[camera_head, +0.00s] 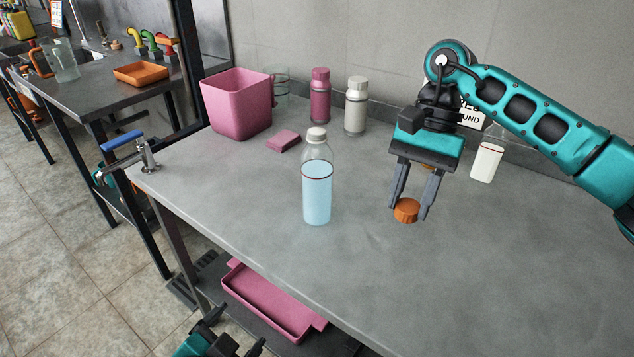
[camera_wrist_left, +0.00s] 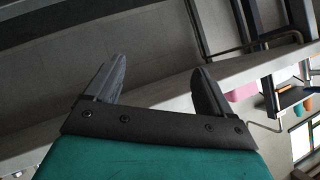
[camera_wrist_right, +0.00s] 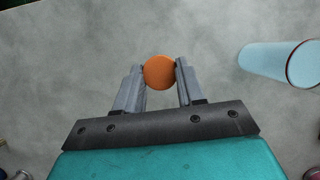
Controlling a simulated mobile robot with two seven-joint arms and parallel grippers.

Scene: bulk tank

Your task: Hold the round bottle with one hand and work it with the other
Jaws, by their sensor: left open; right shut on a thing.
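A clear round bottle (camera_head: 317,195) with pale blue liquid, a red line and a white cap stands upright on the grey table. Its lower part also shows at the right of the right wrist view (camera_wrist_right: 270,60). My right gripper (camera_head: 408,208) is shut on an orange cap (camera_wrist_right: 159,72), to the right of the bottle and apart from it. I cannot tell how far the cap is above the table. My left gripper (camera_head: 238,330) is open and empty, low at the bottom of the head view, in front of the table; its fingers (camera_wrist_left: 160,80) show nothing between them.
A pink bin (camera_head: 238,105), pink block (camera_head: 283,141), pink bottle (camera_head: 320,95) and whitish bottle (camera_head: 355,106) stand at the back. A white-filled bottle (camera_head: 486,163) is partly behind my right arm. A tap (camera_head: 146,155) is at the left edge; a pink tray (camera_head: 268,300) lies below.

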